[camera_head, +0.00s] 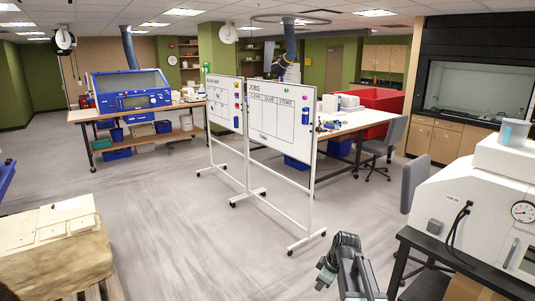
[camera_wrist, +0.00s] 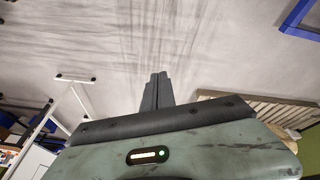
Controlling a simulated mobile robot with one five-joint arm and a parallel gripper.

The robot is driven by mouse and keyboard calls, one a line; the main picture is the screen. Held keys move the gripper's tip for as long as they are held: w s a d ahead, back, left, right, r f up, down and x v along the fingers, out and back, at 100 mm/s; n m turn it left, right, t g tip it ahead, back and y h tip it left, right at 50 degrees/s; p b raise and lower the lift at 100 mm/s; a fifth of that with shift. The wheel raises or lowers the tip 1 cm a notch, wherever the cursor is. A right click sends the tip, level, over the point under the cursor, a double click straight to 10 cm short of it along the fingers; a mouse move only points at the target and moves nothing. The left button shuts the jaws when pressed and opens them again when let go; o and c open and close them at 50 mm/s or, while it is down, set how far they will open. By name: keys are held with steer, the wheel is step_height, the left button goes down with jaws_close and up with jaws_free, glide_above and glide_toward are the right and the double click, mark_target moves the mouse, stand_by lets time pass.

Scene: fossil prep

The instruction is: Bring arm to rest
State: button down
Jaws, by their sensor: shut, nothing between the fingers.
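My gripper (camera_wrist: 158,76) shows in the wrist view with its two dark fingers together, pointing over bare grey floor. It is shut and holds nothing. Part of my arm shows at the bottom of the head view, right of the middle, raised above the floor and clear of the furniture in that picture. The gripper's fingertips cannot be made out clearly there.
Two wheeled whiteboards (camera_head: 279,119) stand ahead. A white machine (camera_head: 470,215) on a dark stand is close at right. A plaster-topped block (camera_head: 50,255) is at lower left. A workbench with a blue cabinet (camera_head: 130,92) stands behind. Floor (camera_head: 185,230) is free at left centre.

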steer(key=s+a+f+m+g+h, duration=0.1)
steer(key=s+m, duration=0.4)
steer(key=s, duration=0.2)
steer(key=s+a+f+m+g+h, duration=0.1)
steer(key=s+f+m+g, duration=0.1)
steer(key=s+m, duration=0.4)
steer(key=shift+s+a+b, duration=0.25)
steer(key=shift+s+b, duration=0.05)
steer(key=shift+s, duration=0.65)
